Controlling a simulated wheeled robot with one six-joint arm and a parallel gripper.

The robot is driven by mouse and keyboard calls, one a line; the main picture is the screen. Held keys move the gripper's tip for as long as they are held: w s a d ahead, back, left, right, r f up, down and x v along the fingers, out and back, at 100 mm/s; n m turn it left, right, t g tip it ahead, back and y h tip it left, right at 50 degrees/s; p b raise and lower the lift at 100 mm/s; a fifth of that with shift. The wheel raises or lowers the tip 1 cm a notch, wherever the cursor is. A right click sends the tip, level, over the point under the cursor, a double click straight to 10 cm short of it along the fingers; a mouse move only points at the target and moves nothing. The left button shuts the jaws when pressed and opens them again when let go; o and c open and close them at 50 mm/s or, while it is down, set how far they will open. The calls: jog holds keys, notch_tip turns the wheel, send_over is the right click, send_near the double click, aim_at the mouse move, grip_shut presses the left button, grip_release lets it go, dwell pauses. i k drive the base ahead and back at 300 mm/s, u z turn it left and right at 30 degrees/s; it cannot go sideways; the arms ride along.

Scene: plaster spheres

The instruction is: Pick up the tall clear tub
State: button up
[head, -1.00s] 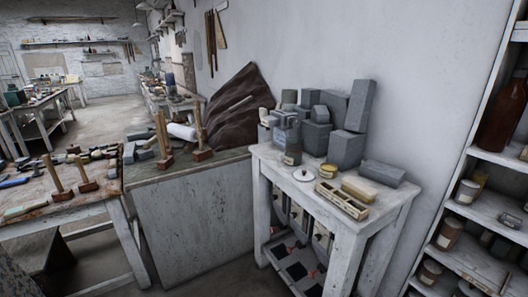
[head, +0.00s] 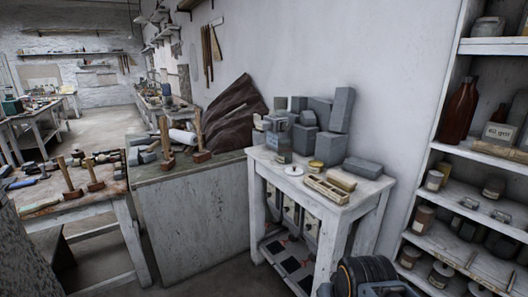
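A tall, clear-looking tub (head: 284,151) with greyish contents stands upright at the left part of the white worktable (head: 268,162), in front of the grey blocks. It is small in the picture, so I cannot be sure that it is the tall clear tub. My gripper is not in view. A dark, rounded part of my own arm shows at the bottom edge, right of the middle, well apart from the tub.
Grey blocks (head: 340,110) crowd the table's back. A white lid (head: 293,170), a small yellowish tin (head: 316,165) and a wooden tray (head: 327,190) lie near the front. Shelves (head: 458,232) with jars stand right. A bench with mallets (head: 200,150) stands left.

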aim_at(285, 147)
jog(key=u, duration=0.55)
jog(key=i, duration=1.2)
jog(key=u, duration=0.35)
jog(key=i, duration=1.65)
jog(key=z, duration=0.45)
